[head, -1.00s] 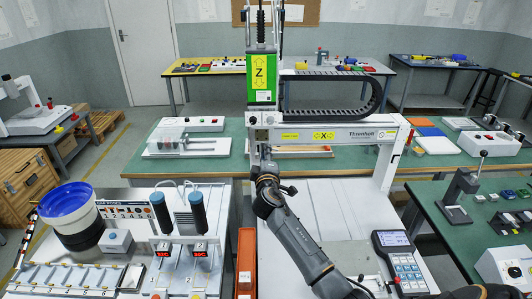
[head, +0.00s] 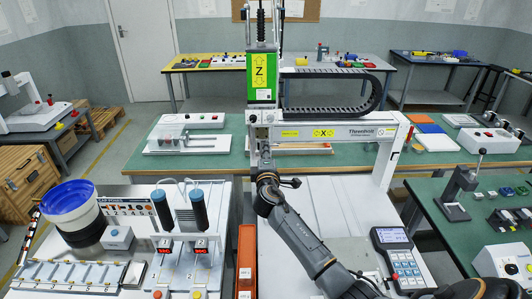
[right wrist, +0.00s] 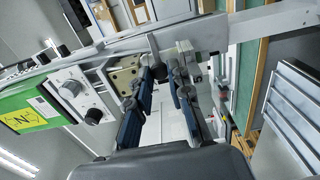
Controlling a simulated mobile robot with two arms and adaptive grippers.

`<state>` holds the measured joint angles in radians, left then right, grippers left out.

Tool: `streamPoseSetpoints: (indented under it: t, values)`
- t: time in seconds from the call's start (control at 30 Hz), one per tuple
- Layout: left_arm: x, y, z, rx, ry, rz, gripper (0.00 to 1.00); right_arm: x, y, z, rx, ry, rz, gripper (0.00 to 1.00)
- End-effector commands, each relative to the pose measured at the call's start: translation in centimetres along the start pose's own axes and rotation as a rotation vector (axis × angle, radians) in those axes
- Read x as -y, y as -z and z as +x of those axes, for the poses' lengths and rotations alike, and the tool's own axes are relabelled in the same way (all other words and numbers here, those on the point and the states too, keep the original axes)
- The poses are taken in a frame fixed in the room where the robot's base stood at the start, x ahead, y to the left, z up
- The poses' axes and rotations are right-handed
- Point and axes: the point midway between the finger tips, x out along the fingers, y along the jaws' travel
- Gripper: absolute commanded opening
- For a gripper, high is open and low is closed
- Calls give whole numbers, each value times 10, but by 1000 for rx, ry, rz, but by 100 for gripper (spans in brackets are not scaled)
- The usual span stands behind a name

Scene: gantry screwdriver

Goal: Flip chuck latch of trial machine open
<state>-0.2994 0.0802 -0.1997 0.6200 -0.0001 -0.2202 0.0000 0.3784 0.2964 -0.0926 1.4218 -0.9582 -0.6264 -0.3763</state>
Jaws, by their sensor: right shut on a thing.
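The gantry machine has a green Z-axis box (head: 262,76) above a grey X beam (head: 340,132) in the head view. My right gripper reaches up under the Z unit, and its fingers are largely hidden there by my own arm. In the right wrist view, the blue fingers of my right gripper (right wrist: 161,90) are at the light-coloured chuck assembly (right wrist: 125,76), closed on a small dark lever-like part (right wrist: 156,62). The grip covers much of it, so I cannot tell the latch's exact position. The green box also shows in the right wrist view (right wrist: 30,115). My left gripper is out of view.
A handheld control pendant (head: 395,250) stands at the right of the white machine bed (head: 345,210). At the left are a feeder with a blue bowl (head: 68,198) and two blue-handled screwdrivers (head: 160,209). An orange box (head: 246,250) stands left of my arm.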

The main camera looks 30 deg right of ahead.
Motion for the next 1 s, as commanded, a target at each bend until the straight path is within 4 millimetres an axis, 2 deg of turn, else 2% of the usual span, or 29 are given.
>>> streamPoseSetpoints:
  t: [0.07, 0.1, 0.2, 0.5, 0.63, 0.77, 1.0]
  values:
    - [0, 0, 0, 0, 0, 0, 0, 2, 0, 0, -1, 3, -1, 0]
    - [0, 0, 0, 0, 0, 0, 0, 2, 0, 0, -1, 3, -1, 25]
    - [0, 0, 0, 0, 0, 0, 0, 2, 0, 0, -1, 3, -1, 41]
    - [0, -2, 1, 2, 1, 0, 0, 1, 0, 0, 0, 2, 6, 41]
    - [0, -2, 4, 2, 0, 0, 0, 2, 1, 0, -1, 1, 70, 41]
    - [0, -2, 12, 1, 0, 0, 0, 3, 1, 0, -2, 0, 227, 41]
    - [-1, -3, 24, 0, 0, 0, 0, -1, 3, -1, -8, -2, 613, 41]
